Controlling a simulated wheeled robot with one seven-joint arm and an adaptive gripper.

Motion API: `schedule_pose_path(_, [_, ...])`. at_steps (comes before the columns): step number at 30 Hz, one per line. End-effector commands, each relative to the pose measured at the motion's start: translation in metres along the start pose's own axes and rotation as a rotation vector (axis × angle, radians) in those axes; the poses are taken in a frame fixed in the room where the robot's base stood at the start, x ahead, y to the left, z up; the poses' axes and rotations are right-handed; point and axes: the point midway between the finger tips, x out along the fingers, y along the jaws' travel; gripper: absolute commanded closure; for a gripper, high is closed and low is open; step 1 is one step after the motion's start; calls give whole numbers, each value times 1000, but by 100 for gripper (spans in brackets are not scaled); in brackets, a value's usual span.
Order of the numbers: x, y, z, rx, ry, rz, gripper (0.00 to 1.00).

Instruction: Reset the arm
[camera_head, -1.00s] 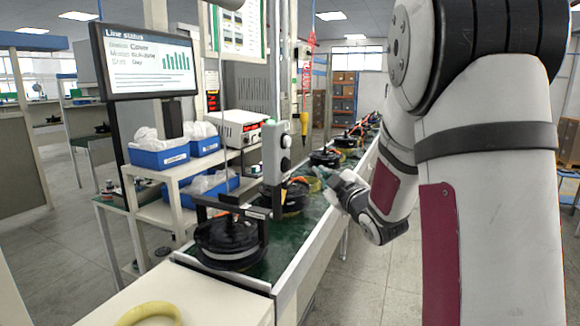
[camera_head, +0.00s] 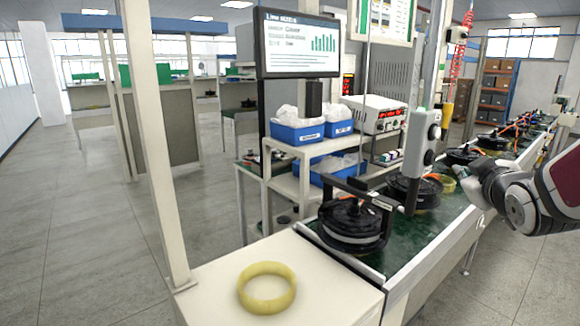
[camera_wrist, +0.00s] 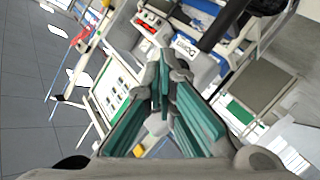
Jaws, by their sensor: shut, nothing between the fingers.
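The wrist view is strongly tilted, with the workstation behind the fingers. Part of my arm is cut off at the right edge of the head view.
A yellow ring (camera_head: 267,288) lies on the pale table at the front. A black hub motor (camera_head: 352,222) sits on the line under a dark frame. Blue bins (camera_head: 298,133) fill the shelf. Open floor lies at left.

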Motion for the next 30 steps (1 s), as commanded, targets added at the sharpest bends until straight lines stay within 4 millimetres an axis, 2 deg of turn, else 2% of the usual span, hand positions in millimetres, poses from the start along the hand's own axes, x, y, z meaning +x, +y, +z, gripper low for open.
schedule_pose_path(2, [-24, -13, -9, 64, -65, -38, 100])
schedule_pose_path(5, [-55, -33, -10, 146, -168, -97, 100])
schedule_pose_path(9, [-109, -66, -8, 256, -313, -186, 100])
schedule_pose_path(18, [-242, -136, 13, 413, -621, -382, 100])
schedule_pose_path(21, [-273, -150, 20, 434, -692, -424, 100])
schedule_pose_path(25, [-296, -159, 26, 445, -745, -452, 100])
schedule_pose_path(30, [-301, -161, 28, 447, -761, -459, 100])
